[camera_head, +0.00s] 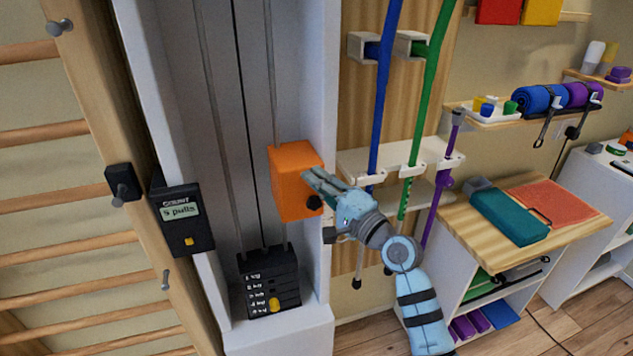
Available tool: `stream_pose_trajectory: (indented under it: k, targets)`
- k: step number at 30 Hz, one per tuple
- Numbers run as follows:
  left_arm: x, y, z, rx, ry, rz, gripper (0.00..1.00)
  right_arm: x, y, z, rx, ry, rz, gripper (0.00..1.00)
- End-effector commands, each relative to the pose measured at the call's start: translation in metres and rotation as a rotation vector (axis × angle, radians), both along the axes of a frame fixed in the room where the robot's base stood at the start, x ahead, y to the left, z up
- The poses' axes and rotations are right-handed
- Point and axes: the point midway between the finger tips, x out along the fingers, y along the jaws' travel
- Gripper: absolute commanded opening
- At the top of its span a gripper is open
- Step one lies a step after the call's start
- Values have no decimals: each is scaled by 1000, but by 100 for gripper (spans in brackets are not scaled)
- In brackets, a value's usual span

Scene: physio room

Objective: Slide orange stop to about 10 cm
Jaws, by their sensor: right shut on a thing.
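The orange stop (291,199) is a block on the right side of the white upright frame (318,90), above the black weight stack (262,262). A dark knob (314,202) shows on the stop's right face. My right gripper (312,182) reaches in from the lower right and is shut on the stop at its right face. The fingertips partly cover that face. I see no scale marks by the stop. My left gripper is not in view.
A counter reading "5 pulls" (182,211) is on the frame's left side. Blue (384,90), green (428,80) and purple (437,200) bands hang right of the frame, close to my right arm. A wooden-topped cabinet (575,228) stands at the right.

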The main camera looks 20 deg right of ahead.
Motion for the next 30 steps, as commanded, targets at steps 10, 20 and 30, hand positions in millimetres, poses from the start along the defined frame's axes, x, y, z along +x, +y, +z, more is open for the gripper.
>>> stream_pose_trajectory:
  k: [10, 20, 30]
  targets:
    - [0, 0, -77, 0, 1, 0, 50, 0, 0, -88, 1, 5, 2, 0]
    - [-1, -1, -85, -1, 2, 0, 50, 0, 1, -97, 1, 1, 2, 0]
    - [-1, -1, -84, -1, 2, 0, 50, 0, 0, -97, 0, 1, 1, 29]
